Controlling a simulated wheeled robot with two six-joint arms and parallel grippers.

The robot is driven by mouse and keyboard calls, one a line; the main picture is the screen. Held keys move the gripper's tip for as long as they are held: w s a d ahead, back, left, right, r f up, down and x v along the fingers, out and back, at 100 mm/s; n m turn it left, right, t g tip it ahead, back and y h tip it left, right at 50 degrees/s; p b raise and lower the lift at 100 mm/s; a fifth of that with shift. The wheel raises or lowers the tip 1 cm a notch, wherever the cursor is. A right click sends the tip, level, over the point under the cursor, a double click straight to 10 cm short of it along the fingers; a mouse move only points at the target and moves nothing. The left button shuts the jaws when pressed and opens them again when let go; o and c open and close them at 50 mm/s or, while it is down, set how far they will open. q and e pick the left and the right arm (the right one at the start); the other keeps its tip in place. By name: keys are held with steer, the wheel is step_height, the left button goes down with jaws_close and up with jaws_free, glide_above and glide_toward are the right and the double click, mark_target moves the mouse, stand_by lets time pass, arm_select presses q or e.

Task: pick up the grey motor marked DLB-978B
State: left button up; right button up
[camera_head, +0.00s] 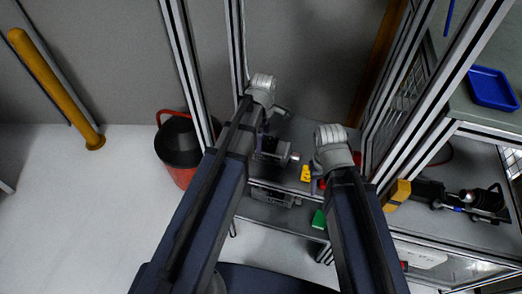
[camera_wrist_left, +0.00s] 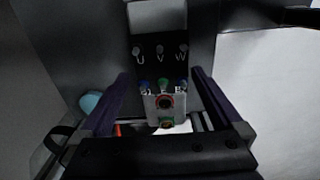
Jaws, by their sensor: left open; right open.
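A dark grey motor-like part (camera_head: 274,151) with a light shaft end sits on the small shelf between my arms in the head view. No marking can be read on it. My left gripper (camera_head: 277,112) is above and behind it, partly hidden by its own wrist. In the left wrist view the left gripper (camera_wrist_left: 161,82) is open, its fingers either side of a light block (camera_wrist_left: 165,103) with coloured terminals; whether they touch it I cannot tell. Letters U, V, W show above. My right gripper (camera_head: 317,183) is open, right of the motor-like part, its fingers mostly hidden.
Yellow (camera_head: 305,173) and green (camera_head: 319,219) blocks lie near the right gripper. Metal frame posts stand on both sides. A black-and-red bucket (camera_head: 177,150) is at left. A blue tray (camera_head: 491,88) and a side shelf with dark parts (camera_head: 475,200) are at right.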

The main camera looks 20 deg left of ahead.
arm_select(q)
steer(key=shift+s+a+f+b, duration=0.1)
steer(key=shift+a+f+b, duration=0.1)
steer(key=shift+f+b, duration=1.35)
steer(key=shift+a+f+b, duration=0.15)
steer(key=shift+f+b, duration=1.1)
steer(key=shift+f, duration=0.45)
steer(key=shift+r, duration=0.1)
jaws_close()
